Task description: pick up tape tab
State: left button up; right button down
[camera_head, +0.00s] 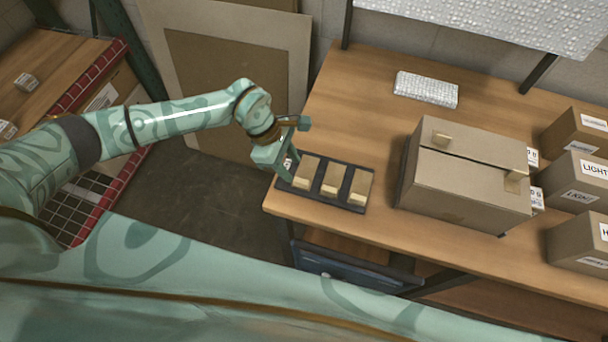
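A dark tray (362,208) lies near the left front corner of the wooden table. It bears three tan blocks with paler front edges, which look like the tape tabs: a left one (307,172), a middle one (333,179) and a right one (360,187). My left gripper (287,168) is at the tray's left end, beside the left tab. Its fingers are small and partly hidden, so I cannot tell whether they are open or touch anything. My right gripper is not in view. A closed cardboard box (465,185) has tape pieces on its top.
A bubble-wrapped packet (426,89) lies behind the box. Several labelled boxes (575,132) stand at the right. The table (345,100) is clear behind the tray. A shelf unit with a red edge (95,80) stands at the left.

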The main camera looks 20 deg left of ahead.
aim_at(301, 180)
pick_arm(q)
jog(key=x, duration=0.5)
jog(key=shift+s+d, duration=0.25)
jog(key=shift+d, duration=0.1)
grip_shut()
jog(key=shift+r, duration=0.1)
notch_tip(301, 180, up, 3)
jog(key=shift+w+f, duration=0.1)
jog(key=shift+f, duration=0.05)
jog(key=s+d+r+p, duration=0.2)
jog(key=s+r, duration=0.8)
jog(key=s, duration=0.4)
